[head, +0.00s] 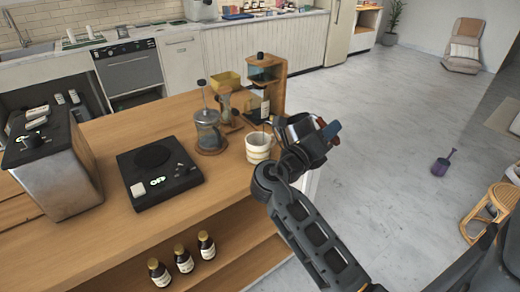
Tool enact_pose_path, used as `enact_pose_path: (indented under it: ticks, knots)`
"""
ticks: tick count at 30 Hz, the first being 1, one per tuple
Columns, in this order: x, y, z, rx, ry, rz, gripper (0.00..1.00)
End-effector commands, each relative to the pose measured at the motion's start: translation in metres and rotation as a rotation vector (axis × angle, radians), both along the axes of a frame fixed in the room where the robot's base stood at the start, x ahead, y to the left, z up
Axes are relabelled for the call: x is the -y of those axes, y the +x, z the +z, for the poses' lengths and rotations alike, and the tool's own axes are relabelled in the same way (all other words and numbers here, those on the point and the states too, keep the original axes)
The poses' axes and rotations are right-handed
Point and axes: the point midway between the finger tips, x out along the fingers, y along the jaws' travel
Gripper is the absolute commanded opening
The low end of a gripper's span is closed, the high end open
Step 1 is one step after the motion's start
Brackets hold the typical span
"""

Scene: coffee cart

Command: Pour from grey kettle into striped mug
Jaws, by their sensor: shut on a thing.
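The striped mug (258,152), cream with faint bands, stands upright on the wooden counter (225,183) near its right end. My gripper (312,142) is just right of the mug, over the counter's right edge. It is shut on the grey kettle (282,130), which is mostly hidden behind the gripper. The kettle's thin dark spout (264,127) reaches left, over the mug's rim. I cannot tell the kettle's exact tilt or see any liquid. The inside of the mug is barely visible.
A French press (208,130) stands left of the mug. A black scale (160,177) and a metal machine (55,165) are farther left. Several small bottles (183,260) stand on the shelf below. The floor at right is mostly open.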

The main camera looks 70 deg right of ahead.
Motion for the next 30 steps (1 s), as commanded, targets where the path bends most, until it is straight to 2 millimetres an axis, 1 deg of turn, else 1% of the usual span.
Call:
enact_pose_path:
  ticks: [4, 19, 30]
  knots:
    - [0.000, 0.001, 0.005, -0.018, 0.001, 0.000, 0.00]
    - [0.000, 0.001, 0.006, -0.025, 0.003, 0.000, 0.00]
    - [0.001, 0.005, 0.018, -0.087, 0.016, 0.000, 0.00]
